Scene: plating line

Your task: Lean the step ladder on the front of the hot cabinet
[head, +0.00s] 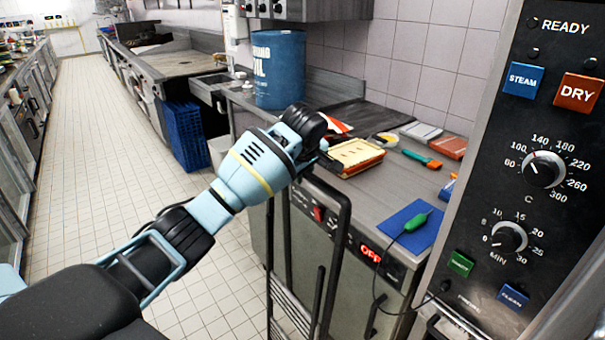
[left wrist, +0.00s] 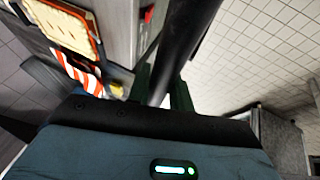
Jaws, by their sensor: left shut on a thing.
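The black step ladder (head: 338,252) stands near upright in front of the hot cabinet (head: 392,272), a steel counter unit with a red switch and a lit red display. My left gripper (head: 312,158) is shut on the top of the ladder frame, at the cabinet's top edge. In the left wrist view the dark ladder tube (left wrist: 186,45) runs between the fingers of my left gripper (left wrist: 175,98). The ladder's feet are below the picture. I cannot tell whether its rails touch the cabinet front. My right gripper is not in view.
An oven control panel (head: 530,150) stands close at right. The tiled aisle floor (head: 110,150) at left is clear.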

